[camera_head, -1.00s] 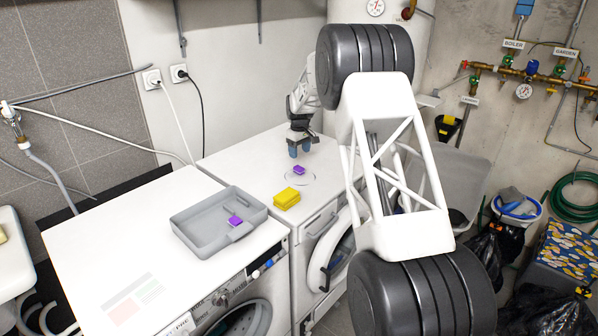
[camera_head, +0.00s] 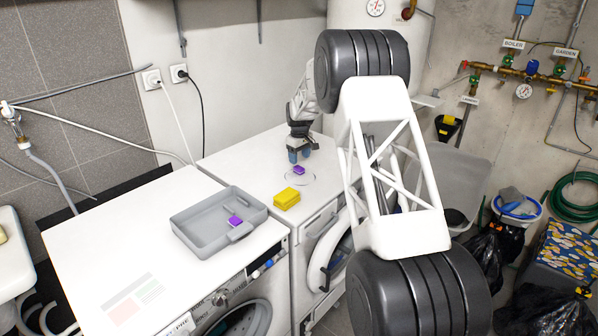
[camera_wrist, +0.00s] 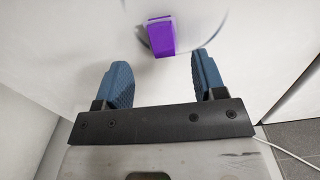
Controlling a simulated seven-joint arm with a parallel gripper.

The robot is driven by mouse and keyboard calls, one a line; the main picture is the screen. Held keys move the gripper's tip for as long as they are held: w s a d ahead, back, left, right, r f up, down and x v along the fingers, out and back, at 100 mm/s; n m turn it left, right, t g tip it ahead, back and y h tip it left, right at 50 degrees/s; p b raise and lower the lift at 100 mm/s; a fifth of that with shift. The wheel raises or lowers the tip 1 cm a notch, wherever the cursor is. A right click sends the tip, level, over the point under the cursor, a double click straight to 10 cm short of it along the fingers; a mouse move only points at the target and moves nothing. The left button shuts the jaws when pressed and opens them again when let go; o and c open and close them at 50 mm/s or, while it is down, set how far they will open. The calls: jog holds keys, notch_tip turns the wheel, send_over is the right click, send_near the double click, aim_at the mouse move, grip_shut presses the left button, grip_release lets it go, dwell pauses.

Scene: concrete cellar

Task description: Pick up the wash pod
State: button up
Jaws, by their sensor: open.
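A small purple block, which I take to be the wash pod (camera_head: 299,170), lies on the right-hand washing machine in the head view. Around it is the outline of a thin, clear round dish (camera_head: 312,180). In the wrist view the pod (camera_wrist: 162,37) appears just beyond my fingertips, between their lines. My gripper (camera_head: 299,156) has blue ribbed fingers and is close behind the pod in the head view. The wrist view shows the gripper (camera_wrist: 161,70) open and empty, with the pod apart from both fingers.
A yellow block (camera_head: 287,199) lies just in front of the dish. A grey tray (camera_head: 196,242) holding another purple block (camera_head: 235,221) sits on the left machine. The white top around the dish is mostly clear. A wall stands behind the machines.

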aim_at(299, 168)
jog(key=shift+s+a+f, duration=0.1)
jog(key=shift+f, duration=2.5)
jog(key=c, duration=1)
jog(key=shift+r, duration=0.15)
